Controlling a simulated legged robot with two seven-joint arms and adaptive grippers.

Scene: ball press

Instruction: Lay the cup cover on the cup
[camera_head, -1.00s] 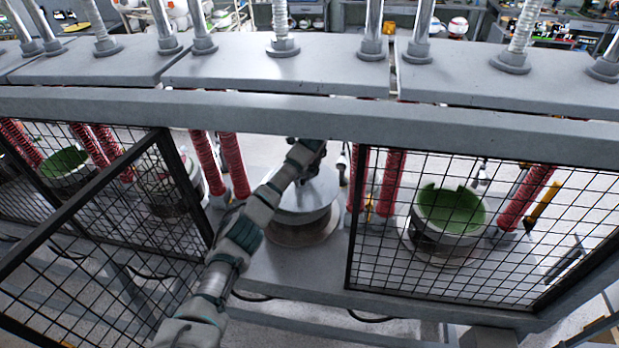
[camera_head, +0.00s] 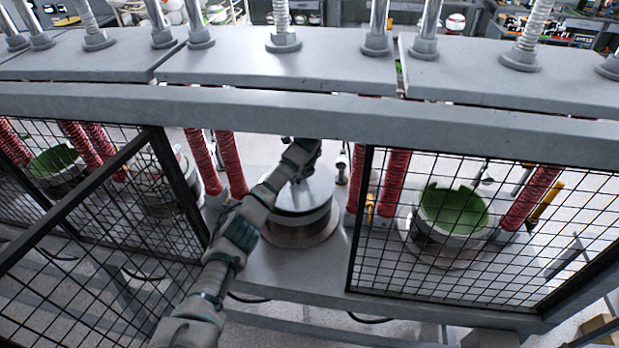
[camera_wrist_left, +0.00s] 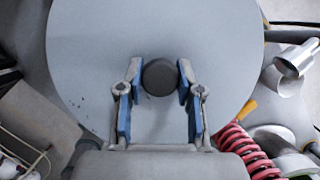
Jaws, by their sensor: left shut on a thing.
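The cup cover (camera_head: 318,190) is a round, flat grey disc with a short dark knob (camera_wrist_left: 160,77) at its centre. My left gripper (camera_head: 300,178) is shut on the knob, with a blue-padded finger on each side of it in the left wrist view. In the head view the cover is level over the cup (camera_head: 303,226), whose dark side shows as a band beneath the disc's near edge. The cover hides the cup's opening. I cannot tell whether the cover touches the rim. My right gripper is not in view.
A cup with green inside (camera_head: 452,210) stands behind the right mesh door (camera_head: 470,270). The left mesh door (camera_head: 110,215) is swung outward beside my left arm. Red spring-covered columns (camera_head: 231,165) flank the cup, and a grey press beam (camera_head: 300,105) crosses above.

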